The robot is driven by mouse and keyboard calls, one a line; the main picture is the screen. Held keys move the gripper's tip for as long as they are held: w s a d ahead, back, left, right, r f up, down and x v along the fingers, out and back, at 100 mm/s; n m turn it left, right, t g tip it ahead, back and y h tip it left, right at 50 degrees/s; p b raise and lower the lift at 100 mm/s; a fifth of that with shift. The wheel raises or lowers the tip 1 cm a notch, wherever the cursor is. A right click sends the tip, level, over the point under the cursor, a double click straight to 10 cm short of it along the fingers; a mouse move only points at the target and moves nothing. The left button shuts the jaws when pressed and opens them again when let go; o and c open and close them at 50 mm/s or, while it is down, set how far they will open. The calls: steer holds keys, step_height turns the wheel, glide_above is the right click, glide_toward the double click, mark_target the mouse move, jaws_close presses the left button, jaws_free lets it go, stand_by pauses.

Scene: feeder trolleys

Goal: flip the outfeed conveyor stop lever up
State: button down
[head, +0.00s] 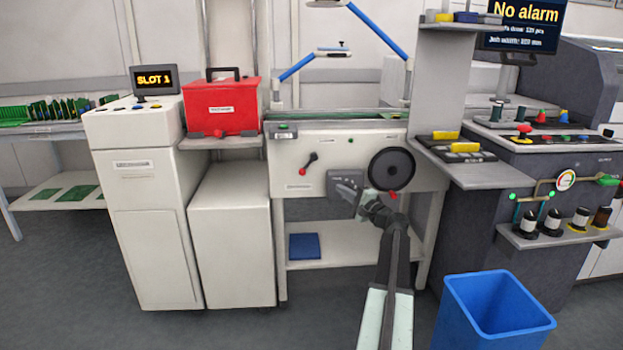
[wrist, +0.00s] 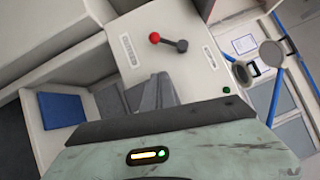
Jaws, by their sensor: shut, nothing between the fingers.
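The outfeed conveyor stop lever (head: 308,163) is a short dark lever with a red knob on the pale front panel of the conveyor. In the head view it slants down and to the left from its pivot, the knob at the lower end. It also shows in the wrist view (wrist: 170,42), unobstructed, beyond my fingers. My gripper (head: 343,185) is in front of the same panel, to the right of the lever and a little lower, apart from it. Its grey fingers (wrist: 154,92) are shut and empty in the wrist view.
A black handwheel (head: 391,169) is on the panel just right of my gripper. A red case (head: 221,107) stands on a shelf to the left. A blue tray (head: 305,246) lies on the lower shelf. A blue bin (head: 492,318) stands at the lower right.

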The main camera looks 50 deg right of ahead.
steer(key=shift+w, duration=0.1)
steer(key=p, duration=0.1)
glide_toward(308, 164)
steer(key=w+d+f, duration=0.3)
steer(key=w+a, duration=0.1)
steer(key=w+a+p, duration=0.1)
steer(key=w, duration=0.1)
steer(key=shift+w+a+r, duration=0.15)
steer(key=shift+w, duration=0.15)
